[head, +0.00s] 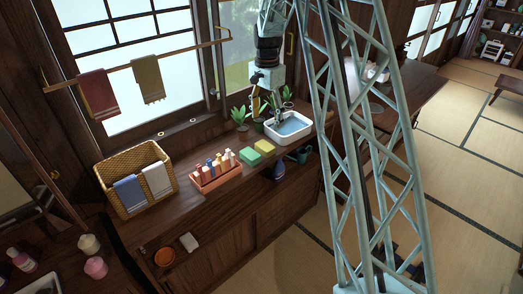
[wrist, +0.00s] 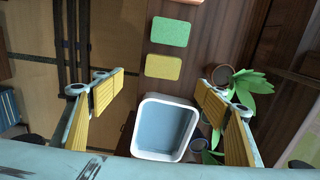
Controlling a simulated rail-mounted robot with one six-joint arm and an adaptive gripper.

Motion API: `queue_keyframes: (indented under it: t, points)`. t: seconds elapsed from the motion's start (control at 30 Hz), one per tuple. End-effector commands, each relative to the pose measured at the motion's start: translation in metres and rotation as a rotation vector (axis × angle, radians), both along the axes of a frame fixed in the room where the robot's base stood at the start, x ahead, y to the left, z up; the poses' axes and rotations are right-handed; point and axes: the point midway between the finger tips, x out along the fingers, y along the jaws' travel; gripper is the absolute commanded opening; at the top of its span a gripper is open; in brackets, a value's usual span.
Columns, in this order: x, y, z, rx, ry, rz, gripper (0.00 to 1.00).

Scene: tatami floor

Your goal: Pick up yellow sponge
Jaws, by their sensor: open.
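The yellow sponge (head: 264,146) lies flat on the wooden counter, between the green sponge (head: 250,157) and the white basin. In the wrist view the yellow sponge (wrist: 163,67) shows whole, below the green sponge (wrist: 171,31) and above the basin in the picture. My gripper (wrist: 159,82) is open and empty, its yellow-padded fingers spread wide left and right. In the head view my gripper (head: 263,105) hangs above the counter near the plants and the back of the basin, apart from the sponge.
The white basin of water (head: 288,127) stands right of the sponges. Potted plants (head: 240,117) stand behind. An orange tray of bottles (head: 216,178) and a wicker basket with towels (head: 135,178) are to the left. A towel rail (head: 140,62) crosses the window.

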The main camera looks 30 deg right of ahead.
Motion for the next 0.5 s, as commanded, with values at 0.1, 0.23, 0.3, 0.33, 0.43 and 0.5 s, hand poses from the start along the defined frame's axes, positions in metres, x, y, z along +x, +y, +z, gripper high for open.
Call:
queue_keyframes:
  t: [0.1, 0.23, 0.3, 0.33, 0.43, 0.5]
  points:
    - [0.004, -0.005, -0.012, 0.001, 0.006, -0.018, 0.67]
    - [0.007, -0.007, -0.017, 0.002, 0.007, -0.027, 0.67]
    - [0.007, -0.008, -0.017, 0.002, 0.007, -0.029, 0.67]
    - [0.007, -0.008, -0.017, 0.002, 0.007, -0.029, 0.67]
    - [0.007, -0.008, -0.017, 0.002, 0.007, -0.029, 0.67]
    - [0.007, -0.007, -0.017, 0.002, 0.007, -0.028, 0.67]
